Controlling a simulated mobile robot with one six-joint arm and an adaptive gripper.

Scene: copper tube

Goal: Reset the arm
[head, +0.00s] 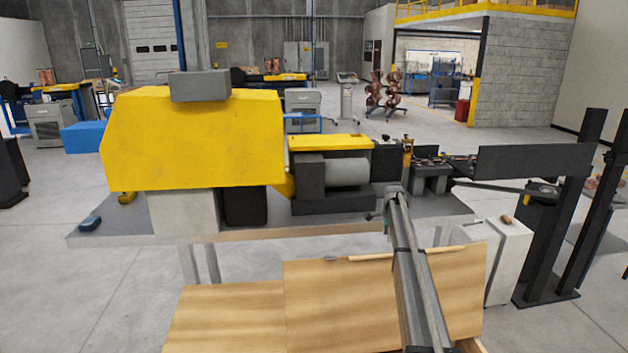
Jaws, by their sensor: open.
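My gripper is not in view, and I cannot make out any part of my arm for sure. A large machine with a yellow housing (195,140) and a grey box on top stands on a grey bench (300,228). To its right is a unit with a light grey cylinder (346,173). No copper tube can be made out clearly on the machine.
Wooden boards (235,315) lie low in front of the bench. A long grey double rail (412,265) runs over them toward the machine. Dark posts (560,215) and a white cabinet (500,255) stand at right. Bare floor is free at left.

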